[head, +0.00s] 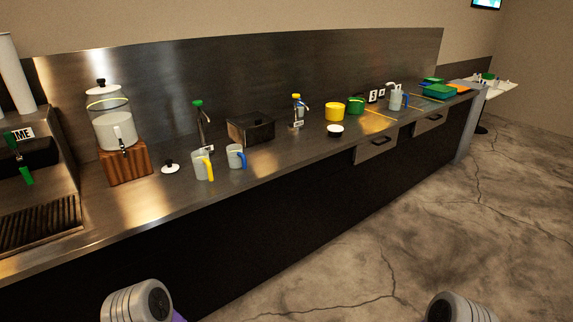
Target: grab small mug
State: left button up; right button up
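Two grey mugs stand upright side by side on the steel counter (140,210). One mug (200,168) has a yellow handle and looks slightly larger and nearer. The other mug (234,156) has a blue handle, looks slightly smaller, and stands just to its right. Both handles face right. The task does not say which colour the small mug has. Only rounded grey parts of my arms show at the bottom edge, well apart from both mugs. Neither gripper's fingers are in view.
A drink dispenser (113,130) on a wooden block (125,167) and a white lid (170,166) are left of the mugs. A dark box (250,127) is behind them. The floor ahead is clear.

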aim_at(236, 159)
jog(key=z, duration=0.8)
jog(key=i, duration=0.45)
jog(key=u, duration=0.65)
jog(key=i, duration=1.5)
jog(key=u, duration=1.1)
